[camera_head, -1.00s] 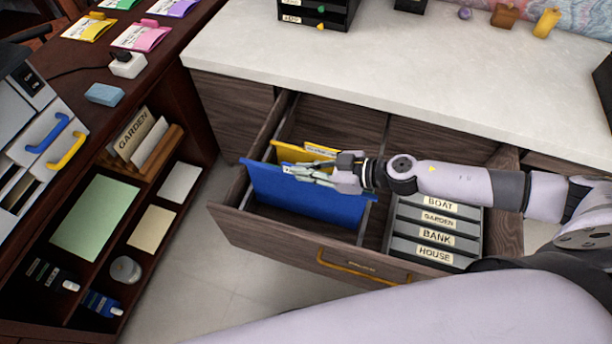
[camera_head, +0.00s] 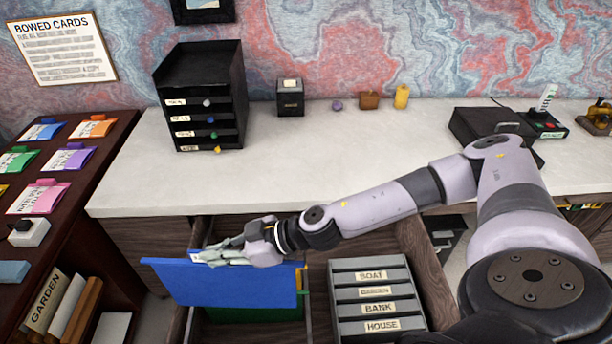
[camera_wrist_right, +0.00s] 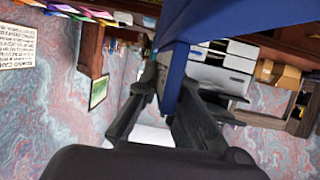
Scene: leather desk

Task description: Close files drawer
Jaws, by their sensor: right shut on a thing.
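The files drawer (camera_head: 430,265) stands pulled out below the white desktop in the head view; its front is cut off at the bottom. My right gripper (camera_head: 212,257) is shut on the top edge of a blue file folder (camera_head: 225,287), left of centre over the drawer. The folder also shows between the fingers in the right wrist view (camera_wrist_right: 205,25). A green folder (camera_head: 255,314) and a yellow edge (camera_head: 304,280) show below and behind it in the drawer's left part. The folder's lower reach inside the drawer is unclear. My left gripper is out of view.
A grey tray stack (camera_head: 370,292) labelled BOAT, GARDEN, BANK and HOUSE fills the drawer's right part. A black letter tray (camera_head: 200,95) stands on the desktop (camera_head: 300,165). A dark shelf (camera_head: 85,240) with coloured cards borders the left.

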